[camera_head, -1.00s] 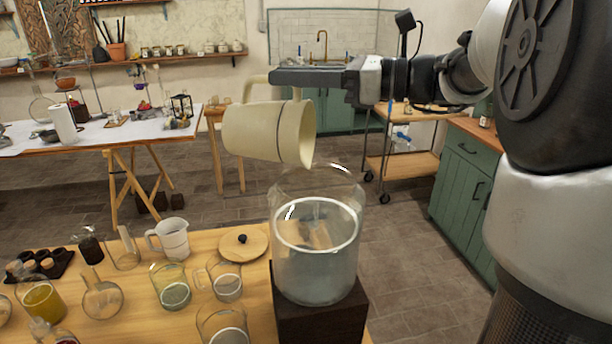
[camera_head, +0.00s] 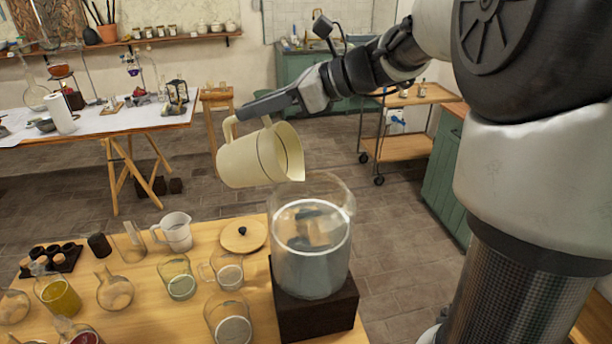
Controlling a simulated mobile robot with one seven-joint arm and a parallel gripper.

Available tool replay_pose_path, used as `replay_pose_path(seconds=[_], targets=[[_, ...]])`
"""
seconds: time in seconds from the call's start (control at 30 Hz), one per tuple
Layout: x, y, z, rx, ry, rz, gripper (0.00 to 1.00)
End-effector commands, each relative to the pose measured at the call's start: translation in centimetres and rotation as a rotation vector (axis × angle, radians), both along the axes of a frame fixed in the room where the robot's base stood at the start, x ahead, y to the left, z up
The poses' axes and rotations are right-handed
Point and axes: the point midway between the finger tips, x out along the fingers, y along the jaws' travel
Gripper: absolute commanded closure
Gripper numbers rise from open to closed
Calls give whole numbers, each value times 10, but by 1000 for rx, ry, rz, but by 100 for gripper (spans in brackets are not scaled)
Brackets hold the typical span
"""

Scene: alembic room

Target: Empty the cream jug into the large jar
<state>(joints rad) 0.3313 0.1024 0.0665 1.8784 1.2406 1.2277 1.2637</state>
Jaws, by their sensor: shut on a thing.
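The cream jug (camera_head: 248,160) hangs in the air above and to the left of the large jar, tilted with its mouth toward the right and slightly down. Its rim is close to the jar's upper left edge. My gripper (camera_head: 243,114) is shut on the jug's handle at its top. The large glass jar (camera_head: 312,262) stands upright on a dark block (camera_head: 305,310) on the wooden table. A pale greyish content shows inside the jar, with its surface below the rim. No stream shows between jug and jar. The jug's inside is only partly visible.
A round wooden lid (camera_head: 258,236) lies left of the jar. A white measuring jug (camera_head: 175,231), glass beakers (camera_head: 180,279) and flasks (camera_head: 115,291) crowd the wooden table (camera_head: 150,325). A trolley (camera_head: 405,149) stands behind on open floor.

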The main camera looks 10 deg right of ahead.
Motion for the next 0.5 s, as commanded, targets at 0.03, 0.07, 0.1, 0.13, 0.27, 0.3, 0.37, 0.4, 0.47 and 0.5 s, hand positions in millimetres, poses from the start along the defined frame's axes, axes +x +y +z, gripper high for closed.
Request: replay_pose_path(seconds=[0.03, 0.07, 0.1, 0.13, 0.27, 0.3, 0.37, 0.4, 0.47, 0.5], targets=[[2, 6, 2, -18, 8, 5, 100], [4, 10, 1, -33, 15, 5, 100], [6, 14, 0, -52, 24, 5, 100], [8, 17, -5, -67, 30, 6, 100], [13, 26, -12, -111, 52, 3, 100], [13, 27, -12, -115, 56, 1, 100], [14, 29, -13, -127, 62, 2, 100], [16, 32, -15, -138, 67, 4, 100], [19, 38, -18, -166, 80, 5, 100], [21, 43, -20, -185, 88, 5, 100]])
